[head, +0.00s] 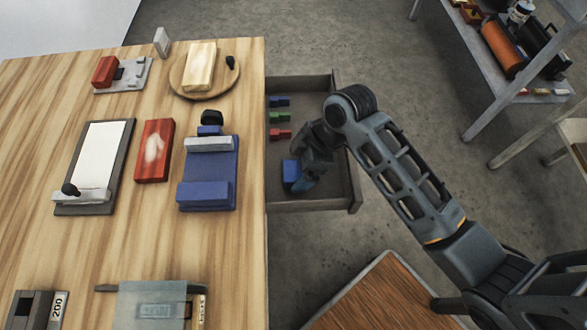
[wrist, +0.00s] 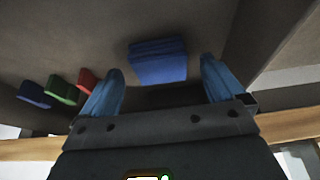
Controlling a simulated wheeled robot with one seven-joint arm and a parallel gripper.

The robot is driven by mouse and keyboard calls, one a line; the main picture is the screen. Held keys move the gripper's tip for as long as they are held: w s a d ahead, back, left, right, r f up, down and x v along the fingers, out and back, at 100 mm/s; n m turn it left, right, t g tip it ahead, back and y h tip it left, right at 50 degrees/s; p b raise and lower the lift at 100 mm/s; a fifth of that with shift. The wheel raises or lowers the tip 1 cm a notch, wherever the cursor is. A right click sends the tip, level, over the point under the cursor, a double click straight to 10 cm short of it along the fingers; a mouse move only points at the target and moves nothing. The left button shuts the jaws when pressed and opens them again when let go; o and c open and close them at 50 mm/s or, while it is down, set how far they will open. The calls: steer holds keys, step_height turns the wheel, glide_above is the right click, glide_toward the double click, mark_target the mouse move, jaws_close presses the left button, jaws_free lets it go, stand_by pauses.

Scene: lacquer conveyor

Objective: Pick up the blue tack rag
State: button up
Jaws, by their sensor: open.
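The blue tack rag (head: 291,171) looks like a folded block and lies in the open drawer (head: 345,200), near its front end. In the wrist view the blue tack rag (wrist: 157,62) shows ahead of my fingers, roughly centred between them. My gripper (head: 300,183) reaches down into the drawer right beside the rag and partly hides it in the head view. In the wrist view my gripper (wrist: 163,72) has its two blue fingertips wide apart with nothing held between them. I cannot tell how far below the fingertips the rag lies.
Small blue (head: 279,101), green (head: 281,117) and red (head: 280,134) pieces lie farther back in the drawer. Drawer walls stand close around my gripper. The wooden table (head: 100,250) at left holds a blue clamp-like board (head: 208,170) and a red block (head: 154,150).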

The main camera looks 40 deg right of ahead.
steer(key=shift+x, duration=0.9)
steer(key=shift+r, duration=0.1)
steer(key=c, duration=1)
steer(key=shift+c, duration=0.2)
steer(key=shift+r, duration=0.45)
step_height(320, 180, up, 3)
steer(key=shift+w+f, duration=0.1)
steer(key=shift+f, duration=0.05)
steer(key=s+d+r, duration=0.2)
steer(key=d+r, duration=0.5)
steer(key=d, duration=0.4)
steer(key=shift+s+d+r, duration=0.2)
steer(key=shift+s, duration=0.2)
